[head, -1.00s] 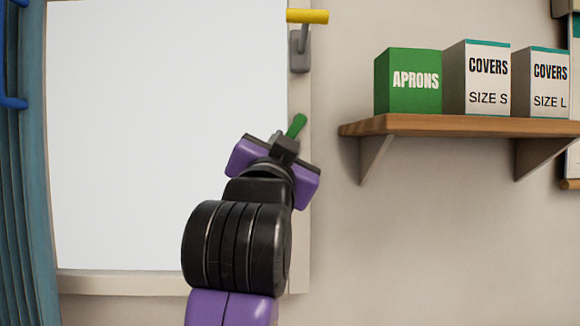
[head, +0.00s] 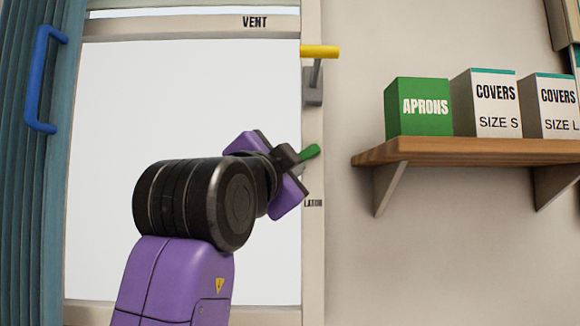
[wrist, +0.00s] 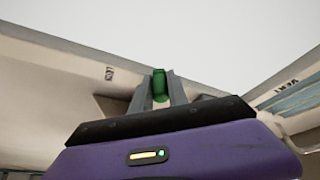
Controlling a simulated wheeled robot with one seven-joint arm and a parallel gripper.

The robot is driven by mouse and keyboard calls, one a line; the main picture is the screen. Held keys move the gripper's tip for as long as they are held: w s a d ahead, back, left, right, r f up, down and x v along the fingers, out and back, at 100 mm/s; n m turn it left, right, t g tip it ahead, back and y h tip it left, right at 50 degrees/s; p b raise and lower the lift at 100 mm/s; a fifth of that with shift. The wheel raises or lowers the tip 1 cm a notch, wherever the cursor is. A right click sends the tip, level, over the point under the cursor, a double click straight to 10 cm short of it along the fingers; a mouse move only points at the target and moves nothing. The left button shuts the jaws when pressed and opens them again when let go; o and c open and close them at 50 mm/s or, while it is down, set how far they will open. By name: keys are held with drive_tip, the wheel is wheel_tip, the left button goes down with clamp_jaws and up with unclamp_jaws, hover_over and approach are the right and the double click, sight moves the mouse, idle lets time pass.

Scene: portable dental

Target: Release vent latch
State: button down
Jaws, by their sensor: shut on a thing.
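The green latch handle (head: 310,152) sits on the right side of the pale window frame marked VENT, just above a small label that seems to read LATCH (head: 313,203). It slants up to the right, closer to level than upright. My gripper (head: 300,161) is shut on it, reaching in from the left. In the wrist view the green handle (wrist: 159,86) stands between the two grey fingers (wrist: 160,90). The latch's base is mostly hidden behind my gripper.
A yellow-ended lever (head: 320,52) on a grey mount is above the latch on the same frame. A wooden shelf (head: 470,152) with a green APRONS box (head: 418,106) and white COVERS boxes (head: 485,103) is to the right. A blue handle (head: 42,80) is at far left.

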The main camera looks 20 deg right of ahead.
drive_tip(key=shift+a+r, duration=0.25)
drive_tip(key=shift+r, duration=0.05)
drive_tip(key=c, duration=1.4)
unclamp_jaws()
drive_tip(key=shift+o, duration=0.5)
drive_tip(key=shift+d+f, duration=0.1)
drive_tip(key=shift+f, duration=0.05)
drive_tip(key=b+v, duration=0.2)
drive_tip(key=v, duration=0.5)
drive_tip(key=shift+s+a, duration=0.25)
drive_tip(key=shift+s, duration=0.05)
